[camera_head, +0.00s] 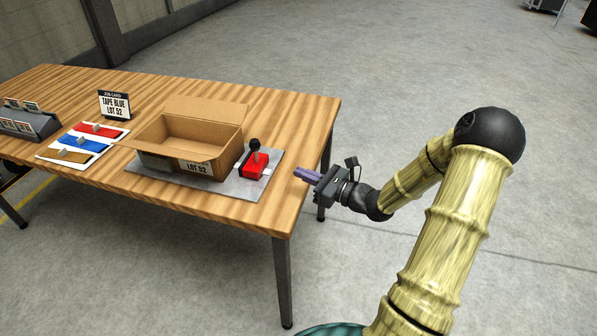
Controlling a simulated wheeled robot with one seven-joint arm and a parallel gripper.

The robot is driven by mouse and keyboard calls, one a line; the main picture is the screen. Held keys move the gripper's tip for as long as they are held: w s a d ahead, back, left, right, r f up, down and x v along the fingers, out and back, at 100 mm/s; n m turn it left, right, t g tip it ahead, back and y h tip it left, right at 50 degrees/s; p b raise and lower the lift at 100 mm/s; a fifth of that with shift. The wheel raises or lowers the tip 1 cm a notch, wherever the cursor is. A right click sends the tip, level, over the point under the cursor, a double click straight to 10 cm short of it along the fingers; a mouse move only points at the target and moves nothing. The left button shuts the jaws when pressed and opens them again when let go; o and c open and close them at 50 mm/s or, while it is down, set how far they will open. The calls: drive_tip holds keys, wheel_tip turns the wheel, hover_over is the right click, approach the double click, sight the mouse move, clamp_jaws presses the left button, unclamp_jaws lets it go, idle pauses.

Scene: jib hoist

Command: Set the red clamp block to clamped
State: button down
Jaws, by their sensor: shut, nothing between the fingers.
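The red clamp block (255,165) sits on the grey plate (254,189), right beside the open cardboard box (165,147). A dark lever with a round black knob (255,145) stands roughly upright on the block. My gripper (300,174) is shut and empty. It is to the right of the clamp block, apart from it, near the table's right edge, with its fingers pointing left toward the block.
The box is labelled LOT 52, with its flaps open. A job card (115,105) reading "TAPE BLUE LOT 52" stands behind red, blue and brown pads (84,144) at left. A dark rack (28,122) is at far left. The wooden table (290,113) is bare at the back right.

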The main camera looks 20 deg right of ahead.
drive_tip(key=b+x, duration=0.1)
drive_tip(key=x, duration=1.1)
drive_tip(key=shift+a, duration=0.1)
